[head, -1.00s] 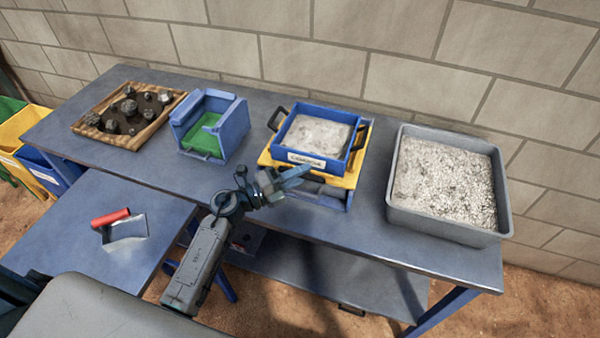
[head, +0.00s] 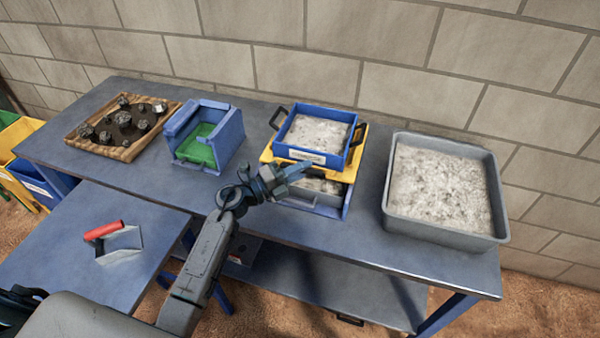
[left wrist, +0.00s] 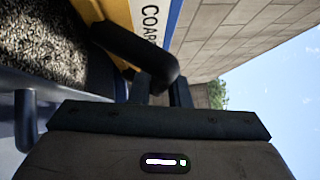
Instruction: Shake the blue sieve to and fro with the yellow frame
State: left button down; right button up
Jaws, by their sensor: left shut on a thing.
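The blue sieve (head: 297,154), filled with pale gravel, sits in the yellow frame (head: 352,163) on the bench. Its white label, starting "COAR", also shows sideways in the left wrist view (left wrist: 150,22). Black side handles stick out from the sieve. My left gripper (head: 303,169) is at the front of the yellow frame. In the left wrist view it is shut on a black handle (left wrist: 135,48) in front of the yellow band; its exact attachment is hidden. Under the frame is a blue base (head: 325,209) with gravel in a grey tray (head: 322,186). My right gripper is not in view.
A large grey tub (head: 440,227) of gravel stands right of the sieve. A blue box with a green inside (head: 197,152) and a wooden tray of dark rocks (head: 122,152) stand left. A red-handled scoop (head: 118,243) lies on the lower table. A block wall is behind.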

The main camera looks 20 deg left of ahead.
pick_arm(q)
jog(key=c, duration=1.6)
grip_release()
jog(key=shift+c, duration=0.2)
jog(key=b+v, duration=0.3)
jog(key=v, duration=0.7)
jog(key=shift+s+a+b, duration=0.25)
jog(key=shift+a+b, duration=0.05)
jog(key=shift+b, duration=0.1)
